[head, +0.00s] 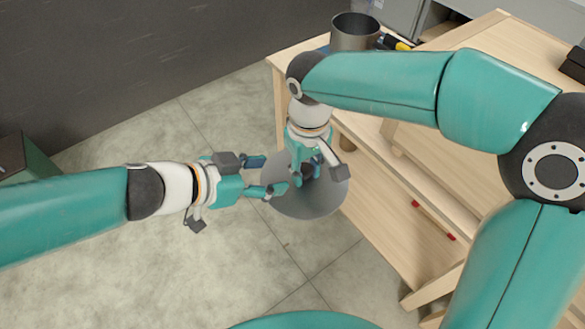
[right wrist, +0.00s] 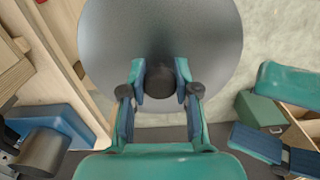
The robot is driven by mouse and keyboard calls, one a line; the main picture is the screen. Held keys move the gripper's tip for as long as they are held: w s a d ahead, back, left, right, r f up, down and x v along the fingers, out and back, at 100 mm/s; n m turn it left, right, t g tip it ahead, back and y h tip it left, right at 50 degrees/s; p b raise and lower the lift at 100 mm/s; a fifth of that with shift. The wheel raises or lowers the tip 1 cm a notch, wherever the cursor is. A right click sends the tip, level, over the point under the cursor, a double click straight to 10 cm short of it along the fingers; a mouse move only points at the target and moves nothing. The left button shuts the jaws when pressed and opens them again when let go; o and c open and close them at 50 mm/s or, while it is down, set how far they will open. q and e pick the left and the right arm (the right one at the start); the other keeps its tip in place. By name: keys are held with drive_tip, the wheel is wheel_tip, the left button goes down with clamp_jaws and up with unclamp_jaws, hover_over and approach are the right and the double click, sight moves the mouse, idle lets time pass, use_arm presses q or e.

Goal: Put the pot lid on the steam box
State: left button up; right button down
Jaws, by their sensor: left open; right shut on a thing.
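The pot lid (head: 325,203) is a round grey metal disc with a dark knob (right wrist: 161,82). My right gripper (head: 304,176) is shut on that knob and holds the lid in the air beside the wooden table, above the floor. The lid fills the upper middle of the right wrist view (right wrist: 205,35). My left gripper (head: 265,175) is open and empty at the lid's left edge; whether it touches the lid I cannot tell. It also shows at the right of the right wrist view (right wrist: 257,142). I cannot identify the steam box for certain.
A light wooden table (head: 497,42) with a lower shelf stands at the right. A grey metal pot (head: 354,32) stands on it, near a yellow-and-black tool (head: 395,43). A green box (head: 38,163) is at the left edge. The tiled floor between is clear.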

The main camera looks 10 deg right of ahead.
use_arm(q)
drive_tip(key=x, duration=0.9)
drive_tip(key=shift+w+f, duration=0.1)
drive_tip(key=shift+f, duration=0.05)
drive_tip(key=shift+w+d+f, duration=0.1)
drive_tip(key=shift+d+f, duration=0.15)
use_arm(e)
drive_tip(key=shift+a, duration=0.1)
drive_tip(key=shift+r, duration=0.1)
